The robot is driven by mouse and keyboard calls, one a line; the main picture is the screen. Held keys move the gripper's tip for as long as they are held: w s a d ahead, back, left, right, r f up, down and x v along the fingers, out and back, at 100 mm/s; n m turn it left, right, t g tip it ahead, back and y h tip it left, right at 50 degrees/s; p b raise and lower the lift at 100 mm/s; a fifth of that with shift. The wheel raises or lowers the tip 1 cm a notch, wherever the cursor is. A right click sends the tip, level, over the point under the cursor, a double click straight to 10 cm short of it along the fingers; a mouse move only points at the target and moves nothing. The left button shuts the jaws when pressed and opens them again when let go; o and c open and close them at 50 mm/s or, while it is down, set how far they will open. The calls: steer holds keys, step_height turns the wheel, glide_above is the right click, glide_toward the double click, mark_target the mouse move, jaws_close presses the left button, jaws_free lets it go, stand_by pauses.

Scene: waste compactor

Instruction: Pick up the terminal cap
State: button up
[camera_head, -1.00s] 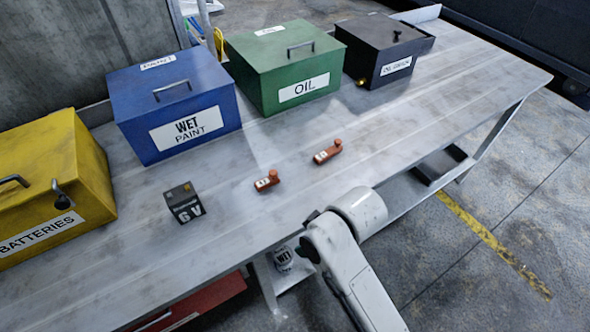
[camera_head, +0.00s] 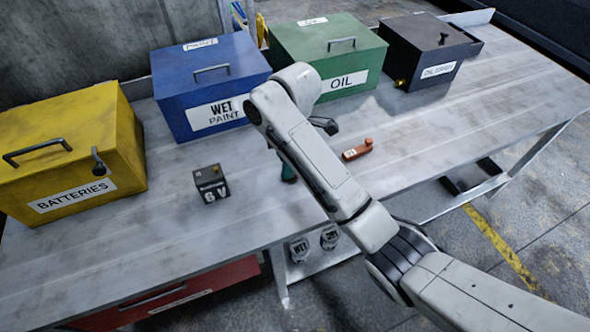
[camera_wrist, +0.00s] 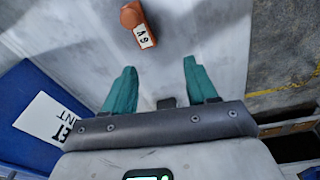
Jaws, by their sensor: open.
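One orange-red terminal cap (camera_head: 358,149) with a white label lies on the grey bench, right of my arm in the head view. A second cap shown there earlier is now hidden behind my arm. In the wrist view, one orange cap (camera_wrist: 132,14) with a "6V" label lies on the bench beyond my fingertips, left of the middle. I cannot tell which of the two it is. My gripper (camera_wrist: 160,65) is open and empty, its two teal fingers apart. In the head view, only a bit of teal finger shows beside my arm.
A small dark 6V battery (camera_head: 211,184) stands on the bench (camera_head: 150,225) to the left. Yellow batteries (camera_head: 60,150), blue wet paint (camera_head: 208,85), green oil (camera_head: 328,52) and black (camera_head: 425,50) boxes line the back. The right part of the bench is clear.

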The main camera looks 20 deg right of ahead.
step_height(320, 180, up, 3)
steer(key=w+d+n+h, duration=0.1)
steer(key=w+d+n, duration=0.1)
steer(key=w+d, duration=0.1)
steer(key=shift+g, duration=0.4)
steer(key=f, duration=0.5)
steer(key=shift+s+a+f+p, duration=0.15)
steer(key=shift+s+f+p, duration=0.05)
steer(key=shift+p, duration=0.1)
steer(key=shift+s+d+f+p, duration=0.1)
steer(key=shift+f+p, duration=0.2)
steer(key=shift+f, duration=1.05)
steer(key=shift+s+d+f+p, duration=0.1)
steer(key=shift+f+p, duration=0.15)
steer(key=shift+f, duration=1.05)
steer(key=shift+c, duration=0.2)
jaws_close()
